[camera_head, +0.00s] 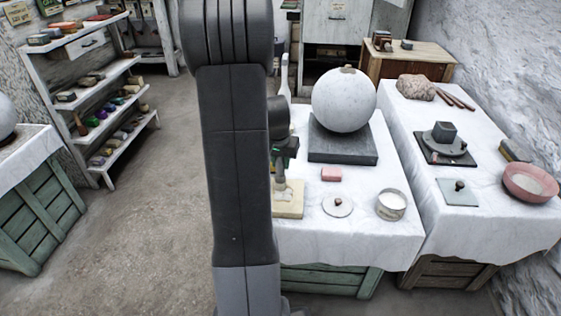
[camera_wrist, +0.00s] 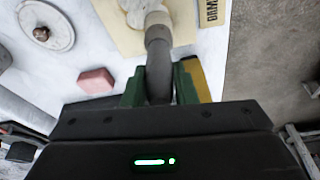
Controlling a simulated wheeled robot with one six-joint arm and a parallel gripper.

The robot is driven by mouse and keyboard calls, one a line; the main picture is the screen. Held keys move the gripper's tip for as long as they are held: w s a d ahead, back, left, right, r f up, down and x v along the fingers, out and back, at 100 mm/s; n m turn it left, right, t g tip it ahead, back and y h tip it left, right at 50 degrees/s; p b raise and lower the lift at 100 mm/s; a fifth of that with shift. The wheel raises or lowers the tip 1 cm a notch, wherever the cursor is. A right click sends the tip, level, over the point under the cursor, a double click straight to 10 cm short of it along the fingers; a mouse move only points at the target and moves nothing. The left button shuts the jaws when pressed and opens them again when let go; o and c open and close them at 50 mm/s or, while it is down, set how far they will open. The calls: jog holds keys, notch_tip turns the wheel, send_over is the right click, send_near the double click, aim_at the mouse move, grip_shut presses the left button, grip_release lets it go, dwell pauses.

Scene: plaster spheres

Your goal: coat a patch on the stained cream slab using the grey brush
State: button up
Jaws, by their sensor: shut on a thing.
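My gripper (camera_wrist: 158,76) is shut on the grey brush (camera_wrist: 158,48), its green fingers on either side of the handle. In the wrist view the brush's pale head lies over the stained cream slab (camera_wrist: 105,28), close to a greyish stain (camera_wrist: 133,8). In the head view my gripper (camera_head: 284,156) is above the cream slab (camera_head: 291,211), at the near left of the white-covered table, with the brush pointing down. My arm hides part of this. I cannot tell whether the bristles touch the slab.
A pink block (camera_head: 331,174), a round white lid (camera_head: 337,205) with a brown knob and a white tub (camera_head: 391,205) stand right of the slab. Behind them a large plaster sphere (camera_head: 344,100) rests on a dark base (camera_head: 343,143). A second table (camera_head: 476,215) stands at right.

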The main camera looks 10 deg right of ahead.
jog(key=shift+s+a+r+p, duration=0.2)
jog(key=shift+s+r+p, duration=0.1)
jog(key=shift+s+r, duration=0.4)
jog(key=shift+r, duration=0.1)
jog(key=shift+r+p, duration=0.9)
jog(key=shift+r, duration=0.25)
jog(key=shift+r, duration=0.1)
jog(key=shift+r+p, duration=1.55)
jog(key=shift+r, duration=0.35)
